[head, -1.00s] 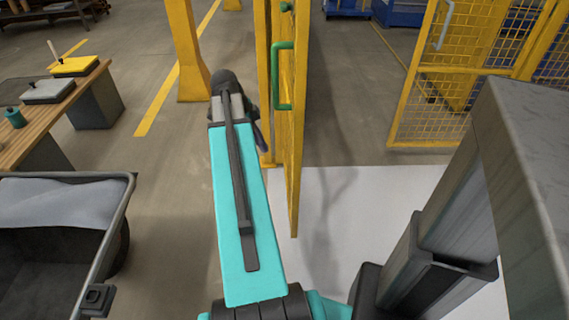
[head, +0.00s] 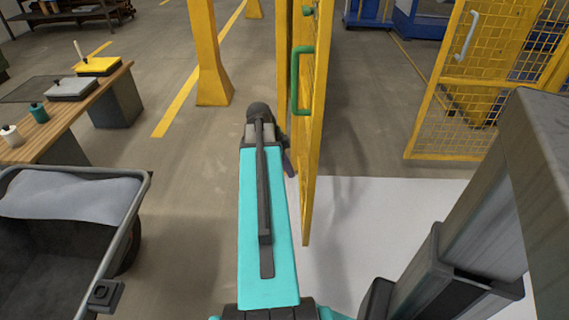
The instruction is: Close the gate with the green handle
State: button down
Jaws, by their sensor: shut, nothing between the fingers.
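The yellow gate (head: 311,150) with the green handle (head: 295,82) stands open and is seen nearly edge-on in the head view, its near edge towards me. The handle is an upright bar on the gate's left face. My turquoise arm reaches forward just left of the gate. My gripper (head: 288,163) is mostly hidden behind the arm's dark end; only a dark finger part shows, low beside the gate's left face and below the handle. It is shut and does not hold the handle. Whether it touches the gate is hard to tell.
A second yellow mesh gate (head: 450,120) with a grey handle (head: 466,36) stands at the right. A dark cart (head: 60,250) is at the lower left, near a wooden bench (head: 65,115). A yellow post (head: 208,55) stands behind the arm. Floor between cart and arm is clear.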

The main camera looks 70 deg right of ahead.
jog(key=shift+s+d+r, duration=0.1)
jog(key=shift+s+d, duration=0.15)
jog(key=shift+s, duration=0.35)
jog(key=shift+s+d+f, duration=0.1)
jog(key=shift+s+d, duration=0.2)
jog(key=shift+s, duration=0.35)
jog(key=shift+s+d+r, duration=0.1)
jog(key=shift+s+d, duration=0.15)
jog(key=shift+s, duration=0.35)
